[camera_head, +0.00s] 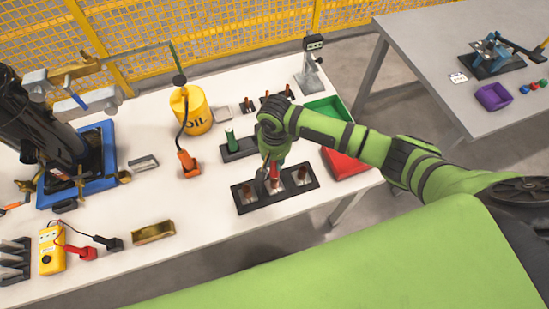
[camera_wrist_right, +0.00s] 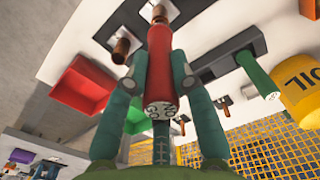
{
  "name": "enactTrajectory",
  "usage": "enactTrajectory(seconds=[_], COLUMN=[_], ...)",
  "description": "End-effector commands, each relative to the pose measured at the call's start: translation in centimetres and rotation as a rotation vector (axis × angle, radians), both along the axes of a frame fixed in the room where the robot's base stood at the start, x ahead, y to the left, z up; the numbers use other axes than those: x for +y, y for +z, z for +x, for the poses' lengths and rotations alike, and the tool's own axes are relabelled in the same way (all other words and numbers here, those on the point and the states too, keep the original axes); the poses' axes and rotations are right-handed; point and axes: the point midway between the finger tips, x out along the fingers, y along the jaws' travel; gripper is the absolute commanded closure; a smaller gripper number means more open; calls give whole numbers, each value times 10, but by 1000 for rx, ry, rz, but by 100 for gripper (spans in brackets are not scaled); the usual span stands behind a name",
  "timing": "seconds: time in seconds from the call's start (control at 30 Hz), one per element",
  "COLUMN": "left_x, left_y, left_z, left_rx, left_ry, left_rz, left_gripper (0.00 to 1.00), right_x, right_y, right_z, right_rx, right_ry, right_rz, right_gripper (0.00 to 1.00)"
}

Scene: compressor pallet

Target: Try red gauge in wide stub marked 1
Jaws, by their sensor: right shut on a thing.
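The gauge also shows in the head view (camera_head: 274,174), upright over the middle of a black block (camera_head: 275,200). The block carries copper-coloured stubs, one at the left (camera_head: 248,190) and one at the right (camera_head: 303,177). In the right wrist view a copper stub (camera_wrist_right: 159,13) lines up with the gauge's far end. I cannot tell whether they touch or how deep the gauge sits. No number is readable. My left gripper is not in view.
A green gauge (camera_head: 230,138) stands in a black holder (camera_head: 238,155) behind the block. A red tray (camera_head: 345,163) and green tray (camera_head: 326,108) lie right. The yellow oil can (camera_head: 190,110) stands behind, left.

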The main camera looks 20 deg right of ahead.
Motion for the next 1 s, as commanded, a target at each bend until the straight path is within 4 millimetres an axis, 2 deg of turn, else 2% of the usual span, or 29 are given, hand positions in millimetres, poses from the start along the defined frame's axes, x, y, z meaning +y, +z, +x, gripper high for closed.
enactTrajectory(seconds=[0.57,1.0], left_x=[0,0], left_y=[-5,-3], left_z=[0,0], left_rx=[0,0], left_ry=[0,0], left_rz=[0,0], left_gripper=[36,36], right_x=[0,0], right_y=[-11,-10], right_z=[0,0], right_rx=[-2,-1], right_ry=[-1,-1], right_rz=[1,0], right_gripper=[100,100])
